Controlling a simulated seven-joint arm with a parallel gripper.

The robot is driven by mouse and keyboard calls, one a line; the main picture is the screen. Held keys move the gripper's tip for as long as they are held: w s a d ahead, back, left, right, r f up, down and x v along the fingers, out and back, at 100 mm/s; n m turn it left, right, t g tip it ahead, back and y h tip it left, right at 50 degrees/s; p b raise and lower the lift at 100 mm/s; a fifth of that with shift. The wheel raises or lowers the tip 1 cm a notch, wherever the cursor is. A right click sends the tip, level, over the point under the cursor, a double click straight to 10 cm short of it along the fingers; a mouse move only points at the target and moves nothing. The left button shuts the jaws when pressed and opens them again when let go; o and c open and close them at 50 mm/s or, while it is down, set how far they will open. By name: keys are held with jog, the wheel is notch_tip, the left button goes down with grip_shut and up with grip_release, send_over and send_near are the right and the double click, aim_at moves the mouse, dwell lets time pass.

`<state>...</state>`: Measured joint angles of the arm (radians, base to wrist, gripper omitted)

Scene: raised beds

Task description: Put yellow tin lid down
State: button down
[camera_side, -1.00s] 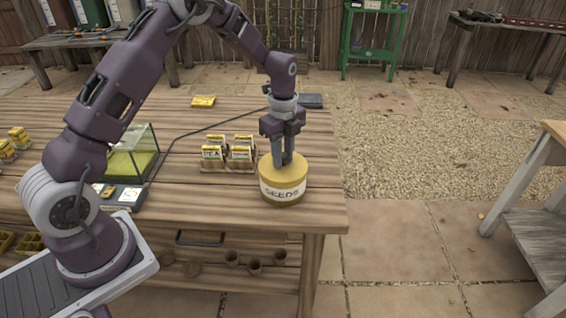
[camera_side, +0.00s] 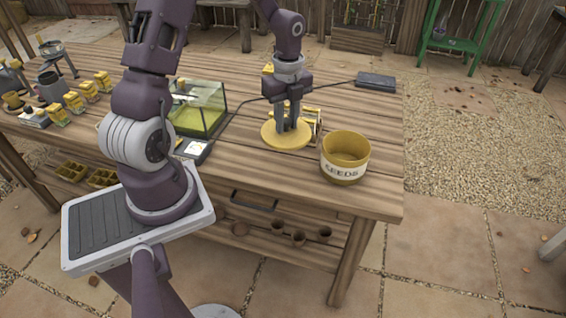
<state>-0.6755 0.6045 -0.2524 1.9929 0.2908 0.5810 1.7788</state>
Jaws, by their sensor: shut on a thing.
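The yellow tin lid (camera_side: 273,140) is a round flat disc at the middle of the wooden table. My gripper (camera_side: 287,128) points down at it, shut on the lid near its centre. The lid looks level; whether it touches the table top or hangs just above it I cannot tell. The yellow seed tin (camera_side: 346,158), labelled "SEEDS", stands open to the right of the lid, near the table's right end. Its yellow inside shows. My gripper and the lid partly hide the yellow seed packets behind them.
The seed packets (camera_side: 314,119) stand just behind the lid. A glass tank (camera_side: 203,108) and a small scale-like device (camera_side: 194,149) are to the left. A dark flat box (camera_side: 376,81) lies at the back right. Bare table (camera_side: 262,175) lies in front of the lid.

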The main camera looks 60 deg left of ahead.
jog(key=shift+s+f, duration=1.2)
notch_tip(320, 180, down, 8)
jog(key=shift+w+f, duration=0.1)
jog(key=shift+f, duration=0.1)
jog(key=c, duration=1.1)
grip_release()
jog(key=shift+f, duration=0.1)
jog(key=shift+c, duration=0.2)
